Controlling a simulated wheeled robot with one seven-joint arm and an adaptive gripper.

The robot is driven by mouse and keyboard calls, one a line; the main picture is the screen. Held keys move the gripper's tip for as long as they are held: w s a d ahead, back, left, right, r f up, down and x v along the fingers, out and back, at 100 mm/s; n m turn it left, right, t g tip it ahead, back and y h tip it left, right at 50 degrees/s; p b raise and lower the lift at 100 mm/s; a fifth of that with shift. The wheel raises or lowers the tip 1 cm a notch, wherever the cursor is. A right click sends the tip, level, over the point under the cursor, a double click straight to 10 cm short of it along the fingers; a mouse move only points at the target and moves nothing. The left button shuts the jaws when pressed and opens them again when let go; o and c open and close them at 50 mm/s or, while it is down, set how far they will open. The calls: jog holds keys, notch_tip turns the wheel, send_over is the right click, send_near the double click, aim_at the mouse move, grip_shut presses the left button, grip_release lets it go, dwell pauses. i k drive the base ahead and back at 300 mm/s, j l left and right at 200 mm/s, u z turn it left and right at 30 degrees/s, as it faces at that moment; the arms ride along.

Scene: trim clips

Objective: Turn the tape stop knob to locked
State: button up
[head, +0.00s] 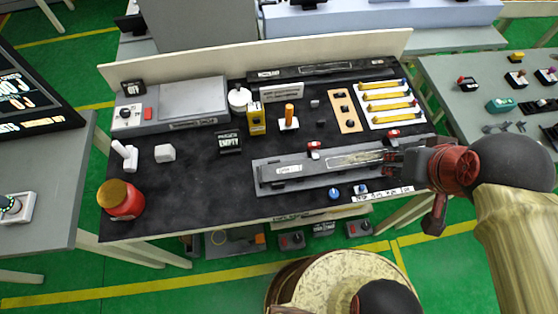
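Two small blue-topped knobs stand at the front edge of the dark table, in front of the long grey fixture (300,182). The left one is a round blue knob (335,192). The right one is a smaller knob (361,189) beside a white label strip (392,194), whose print is too small to read. I cannot tell for sure which is the tape stop knob, nor its setting. My gripper (393,160) is over the right end of the fixture, behind and right of the knobs and apart from them. Its fingers are dark and small, so their opening is unclear.
Two red clamps stand along the fixture's back edge, one left (314,148) and one near my gripper (393,134). A red jar (121,201) stands at the front left. A rack of yellow strips (392,105) lies at the back right.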

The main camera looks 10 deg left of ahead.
aim_at(333, 194)
jog(key=l+u, duration=0.35)
jog(key=k+l+u, duration=0.15)
jog(key=l+u, duration=0.2)
jog(key=l, duration=0.2)
